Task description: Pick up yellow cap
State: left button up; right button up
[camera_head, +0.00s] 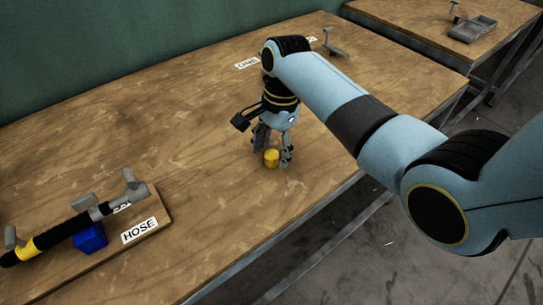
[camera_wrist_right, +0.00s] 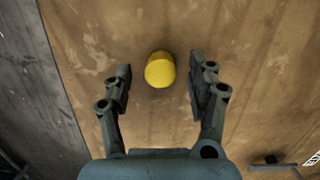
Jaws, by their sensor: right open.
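The yellow cap (camera_head: 271,158) stands on the wooden table (camera_head: 190,150) near its front edge. My right gripper (camera_head: 273,160) points down over it, with its fingers around the cap. In the right wrist view the cap (camera_wrist_right: 160,70) lies between the two open fingertips of the gripper (camera_wrist_right: 160,82), with a gap on each side, nearer the right finger. The fingers do not appear to touch it. My left gripper is in neither view.
A board labelled HOSE (camera_head: 139,231) lies at the lower left with a black and yellow hose (camera_head: 60,235) on grey holders and a blue block (camera_head: 91,237). A grey tray (camera_head: 472,29) is on another table at the back right. The table around the cap is clear.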

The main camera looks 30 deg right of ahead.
jog(key=shift+a+f, duration=0.1)
jog(key=shift+f, duration=0.55)
jog(key=c, duration=0.8)
jog(key=shift+c, duration=0.3)
jog(key=shift+r, duration=0.15)
